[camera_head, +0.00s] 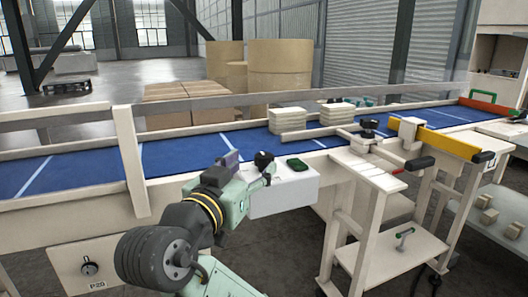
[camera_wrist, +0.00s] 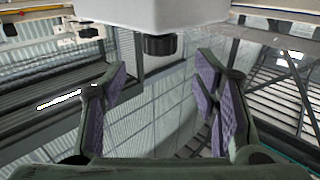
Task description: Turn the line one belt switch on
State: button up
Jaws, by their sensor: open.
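A white box (camera_head: 288,196) is fixed at the near side of the blue conveyor, with a black knob (camera_head: 263,158) at its left and a dark green piece (camera_head: 297,163) on top. I cannot read a label telling which line it serves. My gripper (camera_head: 249,168) is at the box's left end, close to the knob. In the wrist view my gripper (camera_wrist: 162,78) is open, its purple pads apart and nothing between them. The black knob (camera_wrist: 160,45) shows beyond the pads under the white box (camera_wrist: 160,14), roughly centred between them.
Another black knob (camera_head: 89,268) sits on a panel marked P20 at the lower left. The blue belt (camera_head: 200,150) carries pale stacks (camera_head: 287,120). A white cart (camera_head: 372,185) stands right of the box, near a yellow bar (camera_head: 440,138). Brown rolls (camera_head: 280,65) stand behind.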

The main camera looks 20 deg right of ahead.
aim_at(260, 160)
jog(key=x, duration=0.7)
jog(key=shift+w+f, duration=0.1)
jog(key=shift+f, duration=0.1)
jog(key=shift+c, duration=0.6)
jog(key=c, duration=1.1)
